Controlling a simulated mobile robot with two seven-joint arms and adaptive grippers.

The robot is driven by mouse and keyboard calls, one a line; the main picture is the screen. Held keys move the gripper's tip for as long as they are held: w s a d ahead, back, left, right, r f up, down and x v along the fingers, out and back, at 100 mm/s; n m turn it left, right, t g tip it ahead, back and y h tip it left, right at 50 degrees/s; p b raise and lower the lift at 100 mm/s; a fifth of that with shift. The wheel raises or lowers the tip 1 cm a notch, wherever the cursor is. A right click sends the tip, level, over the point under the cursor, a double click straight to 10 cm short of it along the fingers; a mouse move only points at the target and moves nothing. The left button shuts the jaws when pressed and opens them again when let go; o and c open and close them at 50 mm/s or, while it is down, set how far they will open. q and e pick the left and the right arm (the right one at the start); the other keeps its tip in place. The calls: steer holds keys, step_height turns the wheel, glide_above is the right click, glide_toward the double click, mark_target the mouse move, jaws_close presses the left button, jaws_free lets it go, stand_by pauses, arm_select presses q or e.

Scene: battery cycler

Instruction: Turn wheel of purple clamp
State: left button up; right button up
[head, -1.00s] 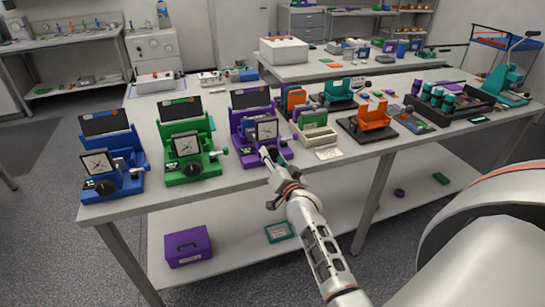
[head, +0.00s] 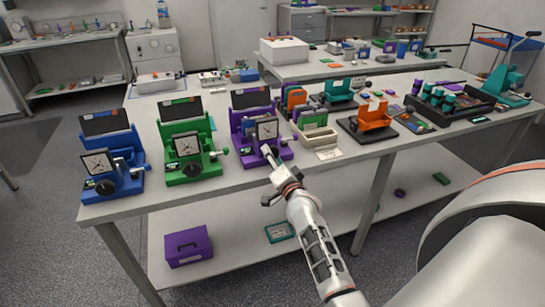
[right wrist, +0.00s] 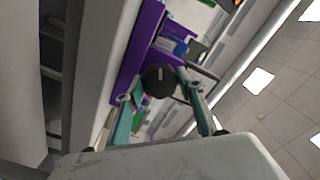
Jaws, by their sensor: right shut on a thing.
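The purple clamp (head: 247,118) stands on the bench, at the right end of a row of three clamps, with a dial gauge (head: 267,130) on its front. Its black wheel (right wrist: 159,80) shows in the right wrist view, with a pale mark on its face. My right gripper (right wrist: 160,86) is shut on the wheel, one teal finger on each side. In the head view my right gripper (head: 269,152) reaches in from the front and hides most of the wheel. My left gripper is in neither view.
A green clamp (head: 188,140) and a blue clamp (head: 110,155) stand to the left. A cream box holder (head: 318,138) and an orange cradle (head: 373,116) are to the right.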

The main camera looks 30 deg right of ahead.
steer(key=o, duration=1.1)
steer(key=shift+v, duration=3.75)
